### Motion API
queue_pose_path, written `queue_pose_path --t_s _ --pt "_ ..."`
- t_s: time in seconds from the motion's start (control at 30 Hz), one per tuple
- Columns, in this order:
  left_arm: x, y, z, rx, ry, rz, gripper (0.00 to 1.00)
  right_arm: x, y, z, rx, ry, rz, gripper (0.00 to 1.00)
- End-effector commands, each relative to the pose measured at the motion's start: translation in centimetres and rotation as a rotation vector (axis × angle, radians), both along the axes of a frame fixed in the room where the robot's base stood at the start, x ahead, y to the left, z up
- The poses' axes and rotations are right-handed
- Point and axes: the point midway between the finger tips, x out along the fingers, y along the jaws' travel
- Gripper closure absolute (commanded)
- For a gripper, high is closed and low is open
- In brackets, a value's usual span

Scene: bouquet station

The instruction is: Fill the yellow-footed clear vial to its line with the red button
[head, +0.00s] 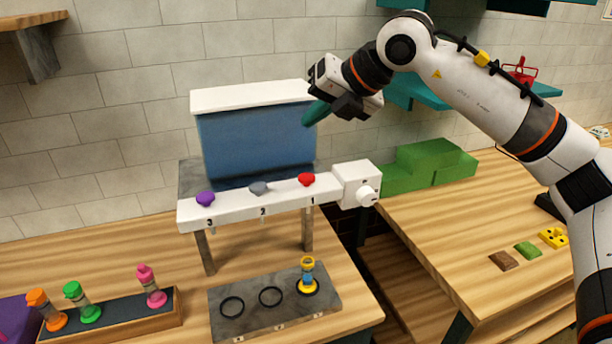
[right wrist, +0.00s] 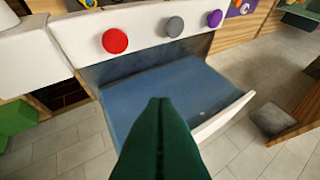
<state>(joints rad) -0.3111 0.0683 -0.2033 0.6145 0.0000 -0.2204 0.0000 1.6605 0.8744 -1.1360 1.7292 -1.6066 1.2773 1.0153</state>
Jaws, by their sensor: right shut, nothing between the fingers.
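The yellow-footed clear vial (head: 307,279) stands upright on the rightmost ring of the grey plate (head: 223,327), below the dispenser's outlet marked 1. Its middle looks bluish; its line and fill level are too small to tell. The red button (head: 306,179) is at the right end of the white dispenser bar (head: 240,207), above number 1. It also shows in the right wrist view (right wrist: 115,41). My right gripper (head: 307,122) is shut and empty, above the red button and apart from it. Its green fingers (right wrist: 160,104) point toward the blue tank in the wrist view. My left gripper is out of view.
A grey button (head: 258,188) and a purple button (head: 205,198) sit left of the red one. A white box with a knob (head: 366,195) adjoins the bar. A rack (head: 112,328) at left holds orange, green and pink vials. Green blocks (head: 428,165) stand at right.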

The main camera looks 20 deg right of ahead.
Motion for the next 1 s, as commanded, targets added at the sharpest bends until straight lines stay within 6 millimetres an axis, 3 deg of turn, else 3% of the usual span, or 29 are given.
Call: queue_pose_path --t_s 0.3,0.63,1.0 --pt "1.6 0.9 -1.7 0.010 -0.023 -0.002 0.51 0.0 0.0 -3.0 -0.001 0.001 0.002 1.00" --pt "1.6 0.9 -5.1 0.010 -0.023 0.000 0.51 0.0 0.0 -7.9 0.000 0.001 0.002 1.00" --pt "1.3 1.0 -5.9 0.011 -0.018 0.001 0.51 0.0 0.0 -8.7 0.000 -0.001 0.001 1.00"
